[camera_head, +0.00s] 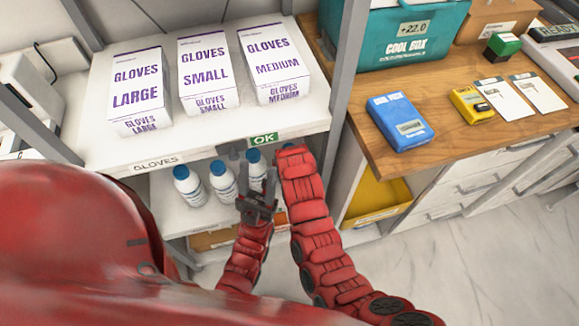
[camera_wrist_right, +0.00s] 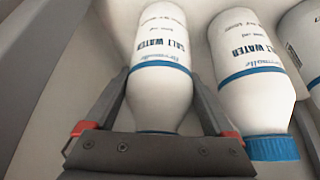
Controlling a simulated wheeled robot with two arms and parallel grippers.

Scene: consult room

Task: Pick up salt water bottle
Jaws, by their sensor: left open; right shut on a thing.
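Several white salt water bottles with blue caps stand in a row on the lower shelf, one of them (camera_head: 188,186) at the left end. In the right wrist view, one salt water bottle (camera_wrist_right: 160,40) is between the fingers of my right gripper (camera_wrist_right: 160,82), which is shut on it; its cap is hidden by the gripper. Another bottle (camera_wrist_right: 255,75) stands just right of it, with a third at the edge. In the head view my right arm reaches to the shelf and its gripper is largely hidden. My left gripper (camera_head: 258,183) is open and empty in front of the bottles.
Three glove boxes (camera_head: 207,75) stand on the upper shelf (camera_head: 180,138), which overhangs the bottles. A metal post (camera_head: 345,75) rises at right. The wooden counter (camera_head: 440,148) holds a teal cool box (camera_head: 405,35) and blue and yellow devices.

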